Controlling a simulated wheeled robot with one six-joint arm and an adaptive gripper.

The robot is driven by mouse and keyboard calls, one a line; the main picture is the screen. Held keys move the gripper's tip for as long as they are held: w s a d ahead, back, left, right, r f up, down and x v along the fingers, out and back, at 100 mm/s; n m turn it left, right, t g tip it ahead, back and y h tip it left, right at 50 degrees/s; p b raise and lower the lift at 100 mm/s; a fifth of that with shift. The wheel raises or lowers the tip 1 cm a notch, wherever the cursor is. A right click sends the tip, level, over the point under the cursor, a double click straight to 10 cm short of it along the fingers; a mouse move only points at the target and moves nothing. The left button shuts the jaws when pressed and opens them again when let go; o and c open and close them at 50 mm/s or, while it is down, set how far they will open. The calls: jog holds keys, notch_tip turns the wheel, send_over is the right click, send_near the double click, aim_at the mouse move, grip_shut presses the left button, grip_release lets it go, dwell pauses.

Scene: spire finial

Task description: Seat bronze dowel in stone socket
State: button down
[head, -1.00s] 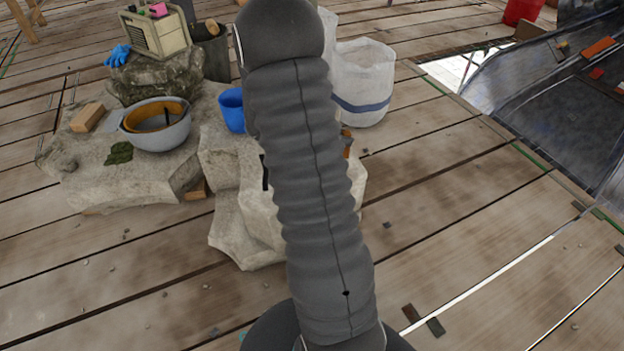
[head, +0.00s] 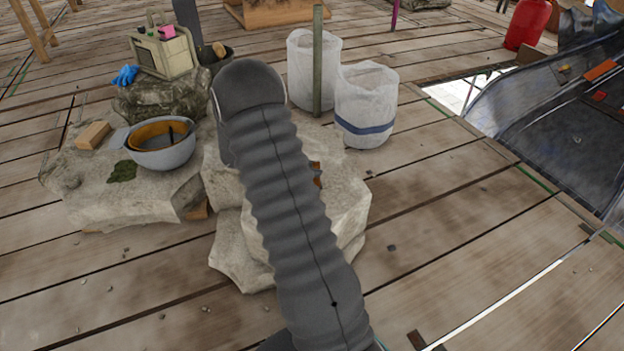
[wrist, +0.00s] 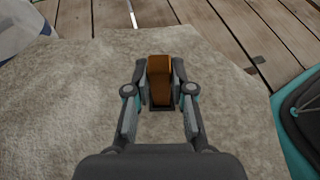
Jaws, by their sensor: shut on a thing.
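In the wrist view, my gripper (wrist: 160,100) is shut on the bronze dowel (wrist: 160,66), a brown-orange block between its two fingers. The stone block (wrist: 75,95) lies beneath and around it. A dark edge shows at the lower end of the dowel between the fingertips; I cannot tell how deep the dowel sits in the socket, if at all. In the head view, my arm covers much of the stone block (head: 345,205), and a small part of brown-orange (head: 316,172) shows just right of the arm. The gripper itself is hidden there.
A grey bowl (head: 165,158) and a brick (head: 93,135) sit on the stone to the left. White sacks (head: 366,110) and a green post (head: 317,65) stand behind. A dark tarp (head: 560,130) lies at right. The plank floor in front is mostly clear.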

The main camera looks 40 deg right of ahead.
jog(key=shift+f+b, duration=0.3)
jog(key=shift+f, duration=1.65)
jog(key=shift+f, duration=0.15)
jog(key=c, duration=1)
grip_release()
